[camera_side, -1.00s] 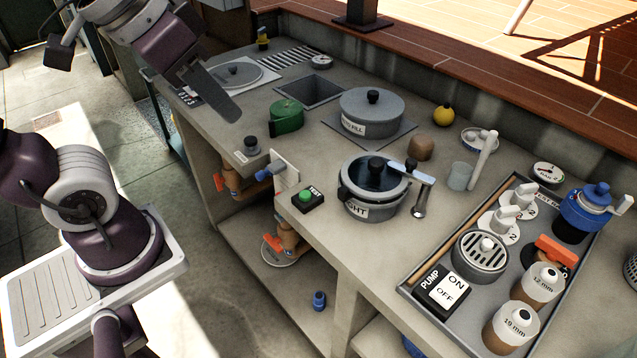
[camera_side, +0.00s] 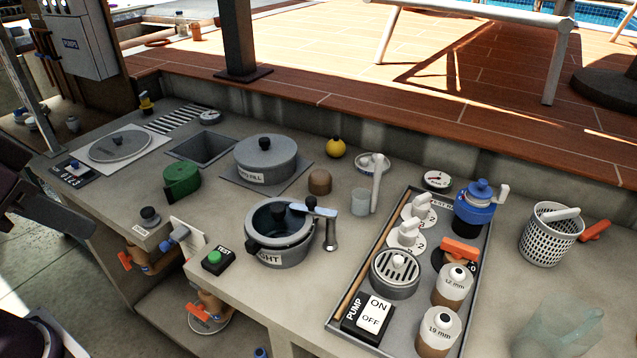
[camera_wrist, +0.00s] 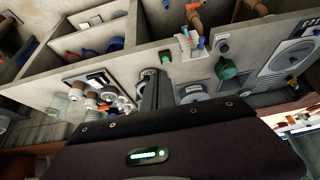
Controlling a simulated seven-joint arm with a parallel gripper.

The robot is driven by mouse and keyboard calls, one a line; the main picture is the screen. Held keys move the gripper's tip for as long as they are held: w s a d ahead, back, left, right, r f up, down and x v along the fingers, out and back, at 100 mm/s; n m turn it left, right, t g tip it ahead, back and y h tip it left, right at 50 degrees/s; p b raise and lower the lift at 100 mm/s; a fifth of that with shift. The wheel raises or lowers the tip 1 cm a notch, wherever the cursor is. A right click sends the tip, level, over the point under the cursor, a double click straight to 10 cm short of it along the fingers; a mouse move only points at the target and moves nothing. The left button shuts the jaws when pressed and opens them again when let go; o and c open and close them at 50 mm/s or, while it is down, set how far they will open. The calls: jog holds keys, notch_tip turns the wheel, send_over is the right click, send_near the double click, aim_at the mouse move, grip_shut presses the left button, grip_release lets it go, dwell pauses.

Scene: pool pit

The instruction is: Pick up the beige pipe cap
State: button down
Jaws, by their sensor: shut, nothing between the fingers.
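A small tan-brown rounded cap (camera_side: 320,182), the closest match to the beige pipe cap, stands on the counter in the side view, right of the grey lidded pot (camera_side: 265,160). I cannot make it out in the wrist view. My gripper (camera_wrist: 157,75) is shut and empty in the wrist view, its dark fingers pointing toward the counter. In the side view only dark parts of my arm show at the left edge, well left of the cap and apart from it.
A beaker with a white stick (camera_side: 362,200) stands right of the cap; a yellow ball (camera_side: 336,147) lies behind. A handled pot (camera_side: 280,235) is in front. A tray of fittings (camera_side: 345,318) lies right, a green can (camera_side: 181,180) left. A low wall borders the counter's back.

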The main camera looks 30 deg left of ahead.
jog(key=c, duration=0.9)
grip_release()
jog(key=shift+o, duration=0.2)
jog(key=w+a+r+t+y, duration=0.1)
jog(key=w+a, duration=0.1)
jog(key=w, duration=0.7)
jog(key=w+a+r+t+y, duration=0.1)
jog(key=w+a, duration=0.1)
jog(key=w, duration=0.7)
jog(key=m+t+h, duration=0.2)
jog(key=t+h, duration=0.1)
jog(key=h, duration=0.1)
send_over(312, 177)
jog(key=s+a, duration=0.6)
notch_tip(312, 177, down, 13)
jog(key=w+d+f+h, duration=0.1)
jog(key=f, duration=0.2)
jog(key=w+d+f+h, duration=0.1)
jog(key=f, duration=0.2)
jog(key=w+d+f+h, duration=0.1)
jog(key=d+f, duration=0.1)
jog(key=f, duration=0.2)
jog(key=shift+t+h, duration=0.4)
jog(key=x, duration=0.6)
jog(key=shift+w+d+f, duration=0.1)
jog(key=shift+d+f, duration=0.25)
jog(key=shift+f, duration=0.05)
